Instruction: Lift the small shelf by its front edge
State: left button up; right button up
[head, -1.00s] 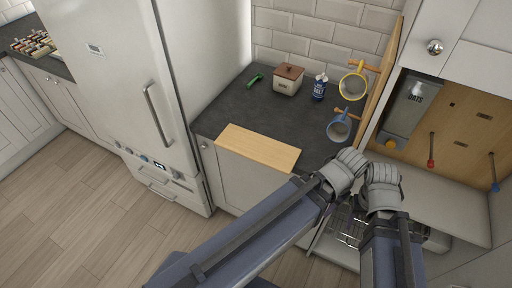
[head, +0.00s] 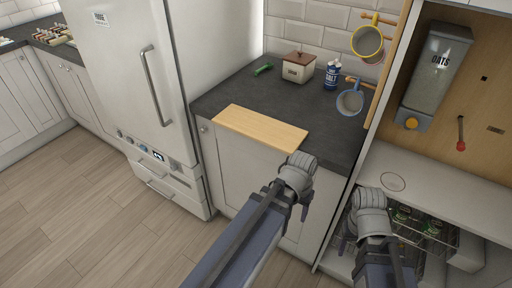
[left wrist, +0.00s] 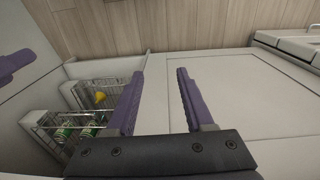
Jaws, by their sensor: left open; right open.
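A pale wooden board (head: 262,128) lies along the front edge of the slate worktop; a white shelf (head: 430,180) with a ring mark runs across the cabinet at right. I cannot tell for certain which is the small shelf. My left gripper (head: 291,192) is open and empty, in front of the cabinet door, just below and right of the board's right end, apart from it. In the left wrist view its two purple-grey fingers (left wrist: 160,75) stand apart with nothing between. My right gripper (head: 370,222) is open, before the white shelf and wire baskets; its fingertips are hard to make out.
The worktop (head: 235,95) holds a lidded canister (head: 299,69), a blue salt container (head: 332,75) and a green item (head: 263,69). An oats dispenser (head: 435,75) hangs at right. A pulled-out wire basket (head: 425,240) holds green cans.

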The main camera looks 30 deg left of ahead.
pick_arm(q)
jog(key=w+a+f+n+h+b, duration=0.2)
jog(key=a+f+b, duration=0.1)
jog(key=f+b, duration=0.3)
jog(key=n+t+h+b, duration=0.2)
jog(key=n+t+h, duration=0.7)
jog(key=t, duration=0.4)
send_near(247, 136)
jog(key=w+d+f, duration=0.1)
jog(key=w+d, duration=0.1)
jog(key=shift+m+h, duration=0.4)
jog(key=p+x, duration=0.1)
jog(key=x, duration=0.6)
jog(key=shift+w+d+r, duration=0.1)
jog(key=shift+w+r, duration=0.05)
jog(key=shift+w, duration=0.3)
pick_arm(e)
notch_tip(247, 136, down, 9)
jog(key=shift+f, duration=0.2)
pick_arm(q)
jog(key=shift+c, duration=0.4)
